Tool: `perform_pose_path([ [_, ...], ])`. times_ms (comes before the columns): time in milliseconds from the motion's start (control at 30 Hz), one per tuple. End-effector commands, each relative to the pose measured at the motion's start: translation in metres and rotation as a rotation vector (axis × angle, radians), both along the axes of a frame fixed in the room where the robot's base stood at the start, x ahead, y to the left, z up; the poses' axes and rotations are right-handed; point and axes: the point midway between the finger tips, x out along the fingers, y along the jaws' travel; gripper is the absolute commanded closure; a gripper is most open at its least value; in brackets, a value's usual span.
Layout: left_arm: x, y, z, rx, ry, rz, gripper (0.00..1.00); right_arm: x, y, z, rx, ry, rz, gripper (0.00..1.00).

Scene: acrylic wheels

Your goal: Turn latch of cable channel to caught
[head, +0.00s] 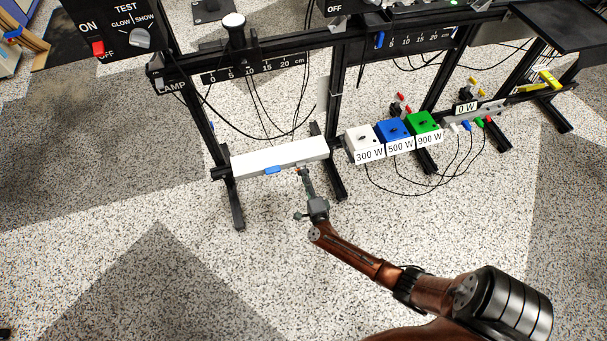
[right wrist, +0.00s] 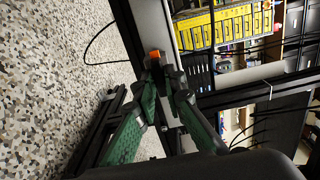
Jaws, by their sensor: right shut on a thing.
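The cable channel (head: 262,158) is a long white box fixed low between two black uprights in the head view. A blue tab (head: 273,170) sits at the middle of its front lower edge. My right gripper (head: 303,174) reaches up to the channel's lower edge, right of the blue tab. My left gripper is not in view.
White (head: 361,139), blue (head: 394,132) and green (head: 425,124) load boxes with hanging cables stand right of the channel. A black frame with a scale rail (head: 255,72) rises above it. The speckled floor in front is clear.

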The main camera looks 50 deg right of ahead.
Motion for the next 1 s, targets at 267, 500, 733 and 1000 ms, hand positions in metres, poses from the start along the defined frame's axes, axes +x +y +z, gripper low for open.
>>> perform_pose_path([
  [267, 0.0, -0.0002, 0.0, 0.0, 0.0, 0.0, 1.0, -0.0004, 0.0003, -0.0008, 0.013, -0.006, 0.0, 1.0],
  [500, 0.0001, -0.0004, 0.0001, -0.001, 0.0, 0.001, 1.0, -0.0006, -0.0001, -0.0009, 0.241, -0.147, -0.001, 1.0],
  [733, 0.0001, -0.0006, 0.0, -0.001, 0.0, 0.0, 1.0, -0.0007, 0.0001, -0.001, 0.345, -0.209, -0.001, 1.0],
  [1000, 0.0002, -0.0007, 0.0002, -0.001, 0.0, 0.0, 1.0, -0.0007, 0.0002, -0.0012, 0.366, -0.222, -0.001, 1.0],
])
